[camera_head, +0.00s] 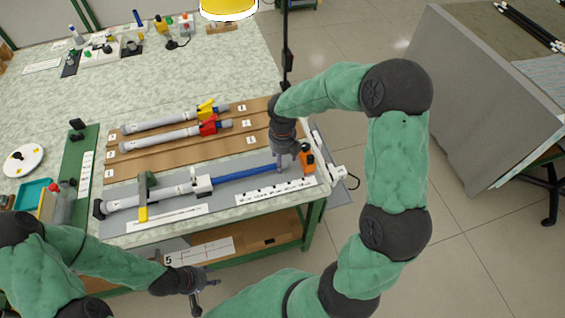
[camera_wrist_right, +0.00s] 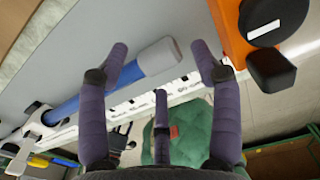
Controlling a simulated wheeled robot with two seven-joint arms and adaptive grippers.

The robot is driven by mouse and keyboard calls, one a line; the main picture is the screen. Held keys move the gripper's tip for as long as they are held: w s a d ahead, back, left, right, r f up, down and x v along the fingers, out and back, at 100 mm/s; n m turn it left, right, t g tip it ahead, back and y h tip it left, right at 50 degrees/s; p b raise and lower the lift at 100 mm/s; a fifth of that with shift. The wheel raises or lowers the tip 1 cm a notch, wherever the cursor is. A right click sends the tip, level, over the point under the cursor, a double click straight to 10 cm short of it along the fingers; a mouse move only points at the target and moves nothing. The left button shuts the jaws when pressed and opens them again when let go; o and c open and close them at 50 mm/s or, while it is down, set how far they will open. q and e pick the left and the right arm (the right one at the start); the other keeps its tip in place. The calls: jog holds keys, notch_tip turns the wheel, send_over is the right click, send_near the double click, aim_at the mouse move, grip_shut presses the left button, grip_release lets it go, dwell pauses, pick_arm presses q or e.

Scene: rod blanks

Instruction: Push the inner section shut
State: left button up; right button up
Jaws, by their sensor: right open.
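A telescoping rod lies on a grey mat, with a grey outer tube (camera_head: 150,198), a white collar (camera_head: 203,184) and a blue inner section (camera_head: 245,174) standing out to the right. In the right wrist view the blue section (camera_wrist_right: 120,78) ends in a grey cap (camera_wrist_right: 161,57). My right gripper (camera_head: 286,162) is over the right end of the rod. Its fingers (camera_wrist_right: 160,65) are spread, with the cap showing between them; contact cannot be told. My left gripper (camera_head: 196,290) hangs in front of the bench, away from the rod; its finger opening is unclear.
An orange block (camera_head: 307,158) with a black knob stands just right of the rod's end. A yellow and green clamp (camera_head: 144,197) straddles the outer tube. Two more rods (camera_head: 165,135) lie on brown boards behind. A ruler strip (camera_head: 275,191) lies in front of the blue section.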

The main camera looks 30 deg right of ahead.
aim_at(224, 177)
jog(key=shift+f, duration=0.65)
grip_shut()
jog(key=w+a+p, duration=0.1)
jog(key=a+p, duration=0.1)
jog(key=a, duration=0.4)
jog(key=w+a+p, duration=0.1)
jog(key=w+a, duration=0.1)
jog(key=a, duration=0.4)
jog(key=w+a+p, duration=0.1)
jog(key=a+p, duration=0.1)
jog(key=a, duration=0.4)
jog(key=shift+w+a+p, duration=0.2)
jog(key=shift+p, duration=0.1)
jog(key=shift+a, duration=0.35)
